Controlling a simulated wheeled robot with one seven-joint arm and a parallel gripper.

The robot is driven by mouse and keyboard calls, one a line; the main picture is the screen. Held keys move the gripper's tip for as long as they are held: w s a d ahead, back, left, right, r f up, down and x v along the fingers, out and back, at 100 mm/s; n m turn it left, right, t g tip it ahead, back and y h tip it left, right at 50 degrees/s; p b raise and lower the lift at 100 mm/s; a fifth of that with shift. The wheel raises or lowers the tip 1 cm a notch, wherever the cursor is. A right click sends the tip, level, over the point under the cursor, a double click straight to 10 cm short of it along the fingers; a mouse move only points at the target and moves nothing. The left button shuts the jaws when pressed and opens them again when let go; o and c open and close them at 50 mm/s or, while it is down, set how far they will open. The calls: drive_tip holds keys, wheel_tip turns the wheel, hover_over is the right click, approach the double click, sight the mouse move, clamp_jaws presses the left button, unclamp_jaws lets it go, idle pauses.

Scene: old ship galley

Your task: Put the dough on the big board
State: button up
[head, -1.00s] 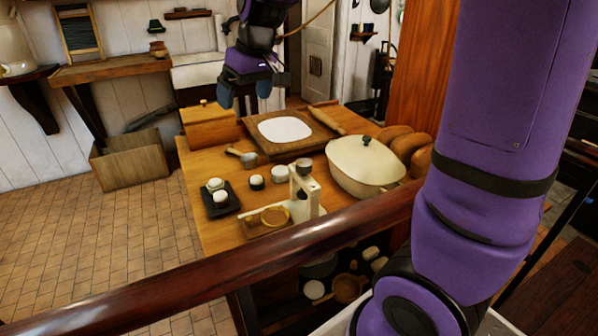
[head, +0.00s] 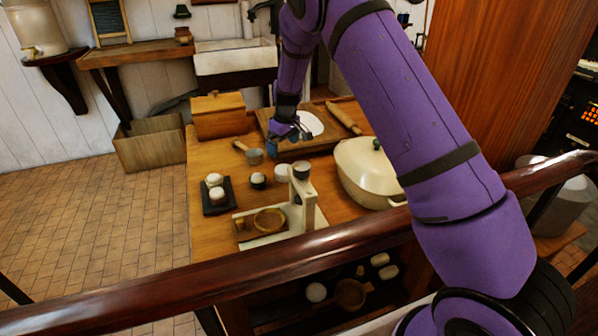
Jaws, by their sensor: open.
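The big board (head: 328,145) is a wooden board on the far part of the table. A flat white round sheet (head: 311,121) lies on it, partly hidden by my gripper and arm. My gripper (head: 284,143) is open and looks empty over the board's left part; its exact height is hard to tell. White round lumps (head: 217,193) sit on a small dark tray (head: 212,209) at the table's left edge. I cannot tell for sure whether the lumps or the sheet are the dough.
A wooden box (head: 218,116), a small pan (head: 254,157), a white stand (head: 297,195) with a brass ring (head: 269,219) and a lidded cream pot (head: 362,172) crowd the table (head: 207,245). A rolling pin (head: 342,117) lies at the board. A dark rail (head: 270,277) crosses in front.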

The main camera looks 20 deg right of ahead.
drive_tip(key=f, duration=0.2)
hover_over(284, 174)
drive_tip(key=f, duration=0.4)
drive_tip(key=shift+w+d+f, duration=0.1)
drive_tip(key=shift+d+f, duration=0.1)
drive_tip(key=shift+f, duration=0.15)
drive_tip(key=shift+a+f, duration=0.15)
drive_tip(key=shift+f, duration=2.6)
drive_tip(key=c, duration=1.1)
drive_tip(key=shift+r, duration=0.1)
